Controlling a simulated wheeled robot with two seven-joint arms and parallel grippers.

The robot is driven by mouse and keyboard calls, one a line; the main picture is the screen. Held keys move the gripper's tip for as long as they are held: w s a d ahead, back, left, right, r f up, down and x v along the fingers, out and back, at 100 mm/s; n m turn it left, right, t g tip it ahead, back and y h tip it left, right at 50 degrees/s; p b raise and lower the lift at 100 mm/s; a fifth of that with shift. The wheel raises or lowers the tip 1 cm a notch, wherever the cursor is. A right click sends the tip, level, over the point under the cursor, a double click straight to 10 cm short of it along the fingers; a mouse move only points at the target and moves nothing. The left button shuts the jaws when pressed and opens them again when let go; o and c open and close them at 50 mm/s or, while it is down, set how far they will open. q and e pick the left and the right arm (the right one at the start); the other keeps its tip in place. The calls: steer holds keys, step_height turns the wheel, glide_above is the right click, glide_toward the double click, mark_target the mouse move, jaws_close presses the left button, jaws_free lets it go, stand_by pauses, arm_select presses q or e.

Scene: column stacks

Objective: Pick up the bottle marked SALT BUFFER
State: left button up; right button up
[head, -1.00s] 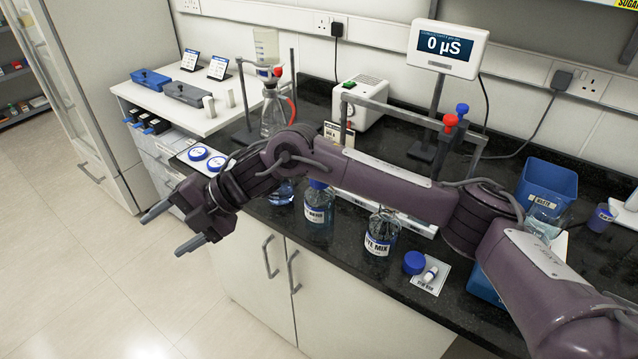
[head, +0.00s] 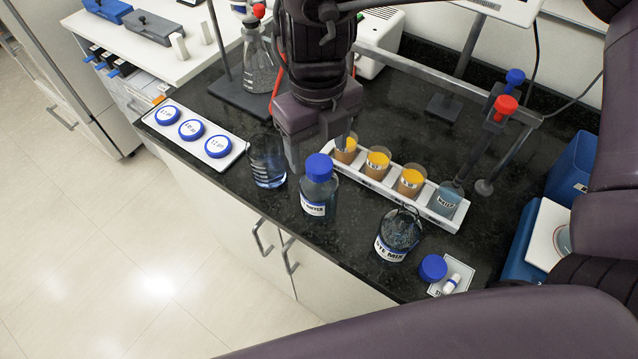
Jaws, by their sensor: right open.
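A clear bottle (head: 318,196) with a blue cap and pale blue liquid stands upright on the black bench near its front edge. Its white label is only partly legible and seems to end in BUFFER. My right gripper (head: 318,158) points down just behind and above this bottle's cap. Its fingers are spread, with nothing seen between them. I cannot tell whether a finger touches the cap. My left gripper is not in view.
A glass beaker (head: 267,162) stands left of the bottle, and the open DYE MIX bottle (head: 398,234) stands right. A white rack (head: 428,214) holding several cups lies behind. A white strip (head: 237,152) with blue lids is at left. A metal frame (head: 480,140) rises behind the rack.

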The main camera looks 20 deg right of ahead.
mark_target(319, 163)
step_height(319, 163, down, 5)
steer(key=shift+w+d+f, duration=0.1)
jaws_close()
stand_by(0.6)
